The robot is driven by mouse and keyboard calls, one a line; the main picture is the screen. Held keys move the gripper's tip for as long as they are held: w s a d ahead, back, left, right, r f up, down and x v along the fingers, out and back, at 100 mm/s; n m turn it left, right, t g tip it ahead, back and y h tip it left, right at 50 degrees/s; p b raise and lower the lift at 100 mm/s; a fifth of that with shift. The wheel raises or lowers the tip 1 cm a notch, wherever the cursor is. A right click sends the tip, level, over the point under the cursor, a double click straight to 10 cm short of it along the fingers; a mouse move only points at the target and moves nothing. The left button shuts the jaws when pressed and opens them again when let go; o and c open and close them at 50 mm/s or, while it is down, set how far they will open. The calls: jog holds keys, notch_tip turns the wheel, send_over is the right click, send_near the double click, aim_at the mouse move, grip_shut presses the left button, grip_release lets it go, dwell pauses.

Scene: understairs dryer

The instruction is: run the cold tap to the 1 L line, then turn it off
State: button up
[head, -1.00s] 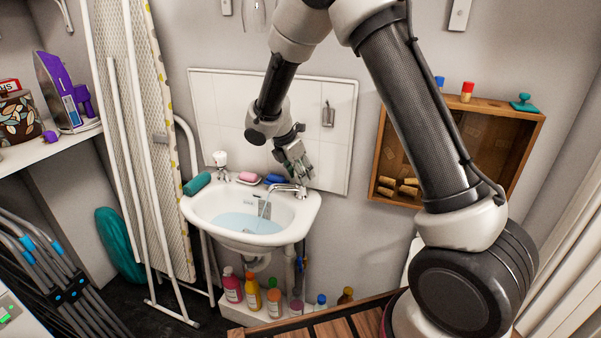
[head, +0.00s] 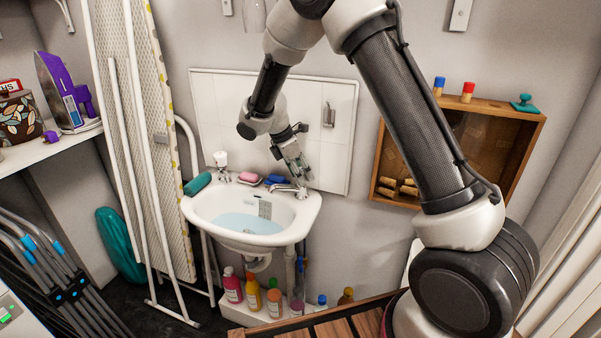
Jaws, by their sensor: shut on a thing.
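A white basin (head: 193,212) hangs on the tiled wall with pale blue water (head: 248,223) in its bottom. A small marked label (head: 264,209) shows on its inner back wall above the water; its lines are too small to read. A chrome tap (head: 287,189) stands at the basin's right rear, and no stream shows under its spout. My gripper (head: 306,177) points down at this tap's top and is shut on its handle, which the fingers mostly hide. A second tap (head: 221,162) with a white top stands at the left rear.
Pink (head: 248,177) and blue (head: 275,180) soap-like pieces lie on the basin's back ledge, with a green roll (head: 197,184) at left. Several bottles (head: 253,293) stand below. A wooden wall cabinet (head: 530,140) is at right, an ironing board (head: 145,100) at left.

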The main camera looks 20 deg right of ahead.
jog(key=o, duration=1)
jog(key=shift+o, duration=0.2)
jog(key=v, duration=0.8)
